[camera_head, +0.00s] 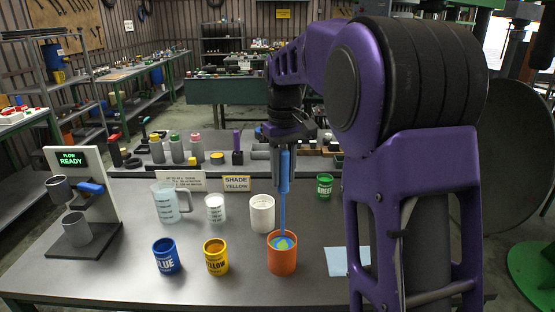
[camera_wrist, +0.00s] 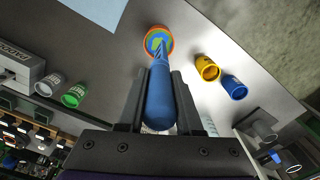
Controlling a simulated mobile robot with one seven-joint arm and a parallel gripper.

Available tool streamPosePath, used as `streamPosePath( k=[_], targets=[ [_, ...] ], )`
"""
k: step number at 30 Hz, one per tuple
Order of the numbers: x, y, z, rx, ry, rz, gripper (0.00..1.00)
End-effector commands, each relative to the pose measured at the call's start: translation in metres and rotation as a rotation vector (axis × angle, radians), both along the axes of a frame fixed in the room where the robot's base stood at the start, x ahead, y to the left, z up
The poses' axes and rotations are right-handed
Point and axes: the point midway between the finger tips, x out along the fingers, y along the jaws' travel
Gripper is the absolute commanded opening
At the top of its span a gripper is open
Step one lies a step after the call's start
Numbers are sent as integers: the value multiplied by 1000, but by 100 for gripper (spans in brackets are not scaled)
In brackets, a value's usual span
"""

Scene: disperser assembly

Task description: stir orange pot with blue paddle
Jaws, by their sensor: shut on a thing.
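The orange pot (camera_head: 282,258) stands on the grey table near its front middle, and it also shows in the wrist view (camera_wrist: 171,40). Blue, green and yellow patches show inside it. My gripper (camera_head: 284,152) is above the pot and shut on the upright blue paddle (camera_head: 283,200). In the wrist view the thick blue handle (camera_wrist: 161,95) lies between the two dark fingers. The paddle's lower end is inside the pot, and its tip is hidden by the contents.
A yellow pot (camera_head: 216,257) and a blue pot (camera_head: 166,256) stand left of the orange one. A white pot (camera_head: 262,214) is just behind it. A green pot (camera_head: 325,186), a clear jug (camera_head: 168,202) and a dispenser stand (camera_head: 78,205) are farther off. A light blue sheet (camera_head: 337,262) lies at right.

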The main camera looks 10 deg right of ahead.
Motion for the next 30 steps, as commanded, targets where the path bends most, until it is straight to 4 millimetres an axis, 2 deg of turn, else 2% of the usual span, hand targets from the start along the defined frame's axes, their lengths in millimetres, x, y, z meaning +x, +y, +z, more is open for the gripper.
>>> streamPosePath(
  k=[8,30],
  targets=[
    [0,0,-6,0,-1,-1,0],
    [0,0,-70,0,0,-1,0]
  ],
)
